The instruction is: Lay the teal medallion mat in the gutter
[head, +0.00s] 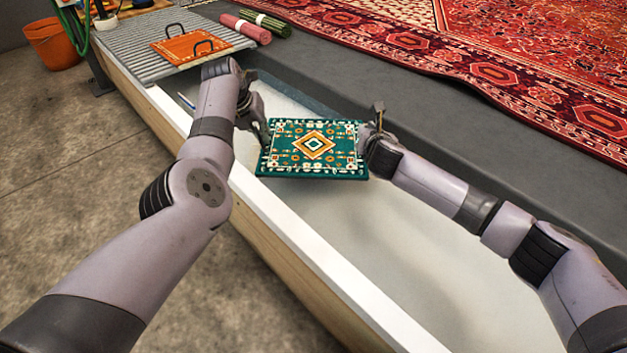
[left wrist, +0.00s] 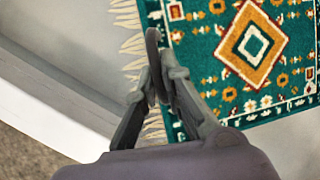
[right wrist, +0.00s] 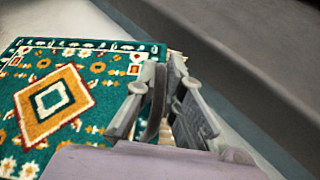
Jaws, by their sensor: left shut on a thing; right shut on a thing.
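The teal medallion mat (head: 313,165) has an orange-and-white diamond at its middle and is level, spanning between my two grippers over the pale floor of the gutter (head: 400,235). I cannot tell if its underside touches the floor. My left gripper (head: 264,132) is shut on a dark handle loop at the mat's left end. The loop shows between its fingers in the left wrist view (left wrist: 153,65). My right gripper (head: 373,130) is shut at the right end, with a dark curved handle between its fingers in the right wrist view (right wrist: 158,95). Pale fringe shows at the left end.
A white-topped wall (head: 300,255) edges the gutter on the near side, and a dark grey step (head: 440,165) on the far side. An orange mat (head: 187,47) with black handles lies on a ribbed board. Rolled mats (head: 246,28) and a large red rug (head: 480,65) lie beyond.

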